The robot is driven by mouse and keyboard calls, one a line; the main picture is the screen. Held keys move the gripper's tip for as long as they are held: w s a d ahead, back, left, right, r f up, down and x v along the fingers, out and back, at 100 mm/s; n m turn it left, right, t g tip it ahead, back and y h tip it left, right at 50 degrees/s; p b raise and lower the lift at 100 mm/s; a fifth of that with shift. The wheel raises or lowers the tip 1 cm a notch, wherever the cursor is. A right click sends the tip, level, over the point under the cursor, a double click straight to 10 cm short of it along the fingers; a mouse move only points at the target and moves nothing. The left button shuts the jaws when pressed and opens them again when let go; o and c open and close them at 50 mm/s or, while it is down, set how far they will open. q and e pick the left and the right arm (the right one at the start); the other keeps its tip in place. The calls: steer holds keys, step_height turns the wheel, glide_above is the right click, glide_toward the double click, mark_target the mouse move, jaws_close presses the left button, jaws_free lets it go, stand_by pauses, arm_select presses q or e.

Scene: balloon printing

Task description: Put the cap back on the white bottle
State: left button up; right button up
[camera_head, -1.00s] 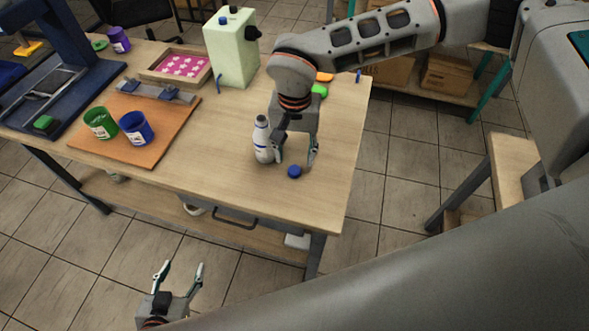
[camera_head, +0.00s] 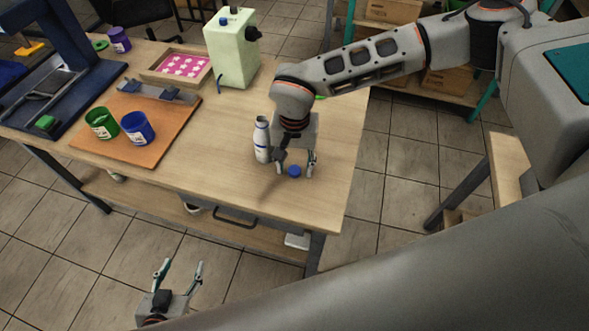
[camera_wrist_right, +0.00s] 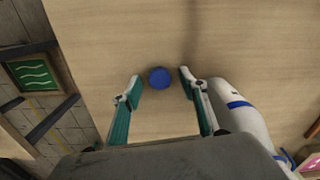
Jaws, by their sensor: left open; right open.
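The white bottle (camera_head: 262,140) stands upright and uncapped on the table, beside my right gripper. It also shows in the right wrist view (camera_wrist_right: 243,115), at the right, just outside one finger. The blue cap (camera_head: 294,171) lies on the table to the right of the bottle. In the right wrist view the cap (camera_wrist_right: 159,78) lies between and slightly beyond the open fingertips. My right gripper (camera_head: 295,170) is open, pointing down over the cap, and holds nothing. My left gripper (camera_head: 181,268) is open and empty, low in front of the table.
The wooden table (camera_head: 215,165) has free room around the cap and bottle. An orange-brown board (camera_head: 160,150) with a green cup (camera_head: 101,123) and a blue cup (camera_head: 137,128) lies at left. A pale green machine (camera_head: 231,50) and a tray (camera_head: 176,66) stand at the back.

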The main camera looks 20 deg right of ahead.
mark_target(295, 169)
steer(key=c, duration=0.8)
steer(key=shift+r, duration=0.15)
step_height(295, 169, up, 20)
steer(key=shift+b, duration=0.3)
steer(key=s+d+f+n, duration=0.2)
steer(key=d+f+n, duration=0.3)
steer(key=d, duration=0.5)
steer(key=shift+f, duration=0.2)
